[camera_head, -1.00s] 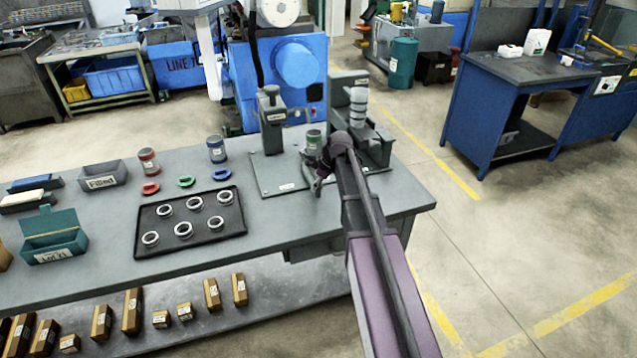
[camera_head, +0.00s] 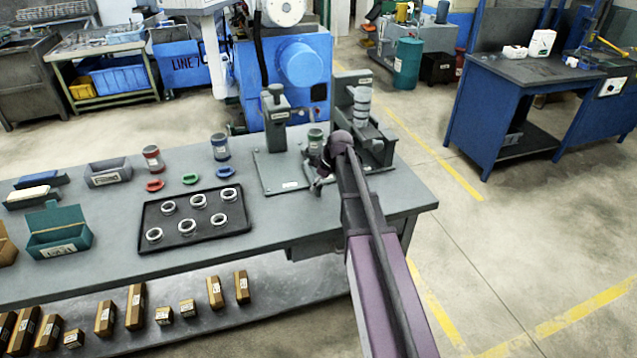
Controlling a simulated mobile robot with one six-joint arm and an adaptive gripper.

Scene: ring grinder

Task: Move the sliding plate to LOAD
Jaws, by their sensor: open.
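The ring grinder fixture stands at the right end of the bench on a grey base plate (camera_head: 276,184). It has a left post block (camera_head: 276,118) and a right bracket (camera_head: 356,90) holding a clear cylinder (camera_head: 362,105). A jar with a green band (camera_head: 315,139) stands between them. My gripper (camera_head: 317,181) is over the front right part of the base plate, open, with its fingers pointing down to the left. Whether it touches anything is unclear. My wrist and arm cover part of the fixture. I cannot make out the sliding plate or its LOAD mark.
A black tray (camera_head: 240,226) with several metal rings lies left of the fixture. Behind it are red-banded (camera_head: 152,158) and blue-banded (camera_head: 220,147) jars and small coloured rings. A grey bin (camera_head: 108,174) and a teal box (camera_head: 58,238) stand farther left. A blue machine (camera_head: 285,75) stands behind the bench.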

